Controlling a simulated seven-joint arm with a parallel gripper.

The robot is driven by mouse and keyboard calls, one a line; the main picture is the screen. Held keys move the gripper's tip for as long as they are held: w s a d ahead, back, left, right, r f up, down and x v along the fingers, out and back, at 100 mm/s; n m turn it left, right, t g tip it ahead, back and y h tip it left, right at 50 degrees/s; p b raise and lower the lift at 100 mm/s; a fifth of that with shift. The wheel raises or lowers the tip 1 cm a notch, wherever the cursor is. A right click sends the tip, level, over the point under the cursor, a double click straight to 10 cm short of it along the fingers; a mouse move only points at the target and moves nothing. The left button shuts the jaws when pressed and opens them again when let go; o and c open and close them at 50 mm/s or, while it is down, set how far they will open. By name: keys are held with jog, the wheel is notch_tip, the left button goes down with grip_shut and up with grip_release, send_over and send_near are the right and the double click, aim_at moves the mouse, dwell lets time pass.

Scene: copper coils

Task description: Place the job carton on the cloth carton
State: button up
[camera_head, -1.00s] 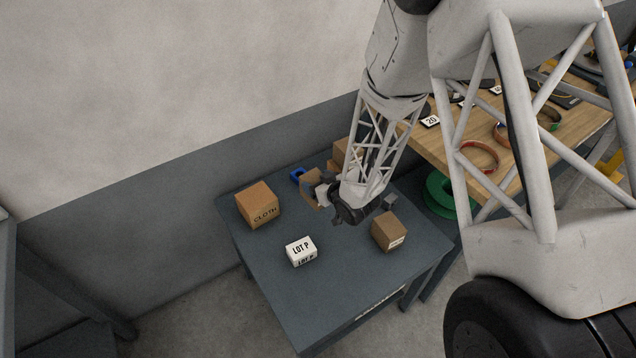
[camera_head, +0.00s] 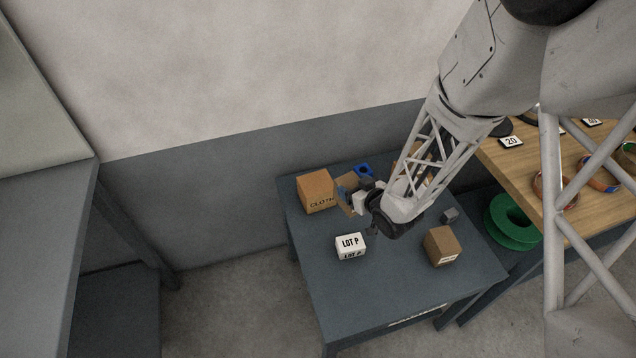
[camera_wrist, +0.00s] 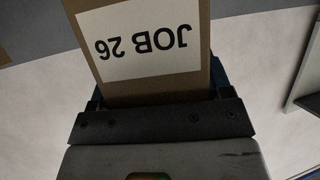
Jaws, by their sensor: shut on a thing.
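The job carton, a brown box with a white label reading JOB 26, fills the top middle of the wrist view (camera_wrist: 150,45), its label upside down there. My gripper (camera_wrist: 155,105) is shut on it. In the head view the held carton (camera_head: 347,197) shows partly, just right of the cloth carton, with my gripper (camera_head: 358,193) at its right. The cloth carton (camera_head: 315,192), an orange-brown box marked CLOTH, stands at the back left of the dark table. I cannot tell how high the job carton is above the table, or whether the two cartons touch.
On the table (camera_head: 370,295) are a white LOT P box (camera_head: 351,246), a brown box (camera_head: 441,246), a small grey block (camera_head: 449,215) and a blue roll (camera_head: 363,170). Another brown box is partly behind my arm. The wall rises behind; the table's front is clear.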

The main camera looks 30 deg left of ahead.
jog(key=s+a+r+n+g, duration=0.1)
jog(key=s+a, duration=0.2)
jog(key=s, duration=0.4)
jog(key=shift+a+r+n+g+y, duration=0.25)
jog(key=shift+r+n+g+y, duration=0.15)
jog(key=shift+w, duration=0.1)
jog(key=w+a+f, duration=0.1)
jog(key=w+a, duration=0.9)
jog(key=w, duration=0.2)
jog(key=shift+a+f, duration=0.25)
jog(key=shift+a, duration=0.05)
jog(key=shift+f, duration=1.8)
jog(key=shift+f, duration=0.15)
